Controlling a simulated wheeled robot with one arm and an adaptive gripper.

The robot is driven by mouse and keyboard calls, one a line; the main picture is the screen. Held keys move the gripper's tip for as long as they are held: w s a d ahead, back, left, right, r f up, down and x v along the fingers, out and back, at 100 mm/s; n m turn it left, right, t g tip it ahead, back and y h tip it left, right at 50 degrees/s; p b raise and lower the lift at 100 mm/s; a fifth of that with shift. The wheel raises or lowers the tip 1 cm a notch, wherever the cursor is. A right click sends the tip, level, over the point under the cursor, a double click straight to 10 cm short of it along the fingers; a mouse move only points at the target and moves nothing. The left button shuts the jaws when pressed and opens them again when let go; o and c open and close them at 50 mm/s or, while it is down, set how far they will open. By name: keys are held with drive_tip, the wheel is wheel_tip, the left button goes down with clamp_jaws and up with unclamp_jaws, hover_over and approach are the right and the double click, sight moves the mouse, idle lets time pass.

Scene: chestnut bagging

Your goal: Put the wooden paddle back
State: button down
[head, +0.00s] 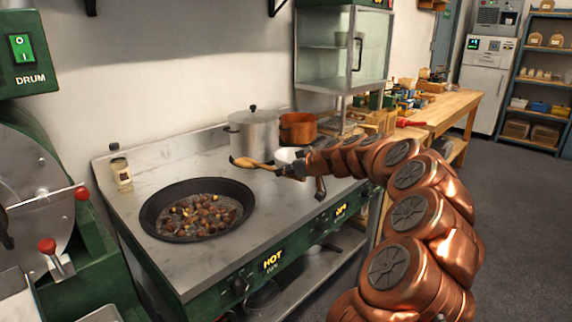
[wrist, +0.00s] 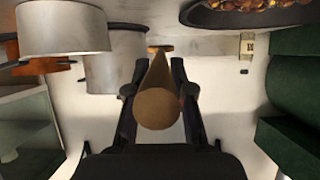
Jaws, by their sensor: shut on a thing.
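The wooden paddle (head: 254,164) shows in the head view above the counter, between the pan and the pots. My gripper (head: 283,169) is shut on it, and its broad end points left. In the wrist view my gripper (wrist: 158,92) has a finger on each side of the paddle, whose round handle end (wrist: 157,108) faces the camera. The paddle appears held clear of the counter. The part between the fingers is partly hidden in the head view.
A dark pan of chestnuts (head: 158,222) sits on the steel counter (head: 215,262). A small bottle (head: 121,174) is at the back left. The green drum machine (head: 92,255) is at left.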

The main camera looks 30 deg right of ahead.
sight(286, 199)
wheel_tip(286, 199, down, 3)
drive_tip(key=shift+s+d+f, duration=0.1)
drive_tip(key=shift+f, duration=0.05)
drive_tip(key=f+b, duration=0.1)
drive_tip(key=b, duration=0.1)
drive_tip(key=shift+f+b, duration=0.3)
drive_tip(key=shift+f, duration=0.1)
drive_tip(key=shift+f+b, duration=0.25)
drive_tip(key=shift+b, duration=0.05)
idle(0.4)
drive_tip(key=c, duration=0.9)
unclamp_jaws()
drive_tip(key=shift+c, duration=0.2)
drive_tip(key=v, duration=1.2)
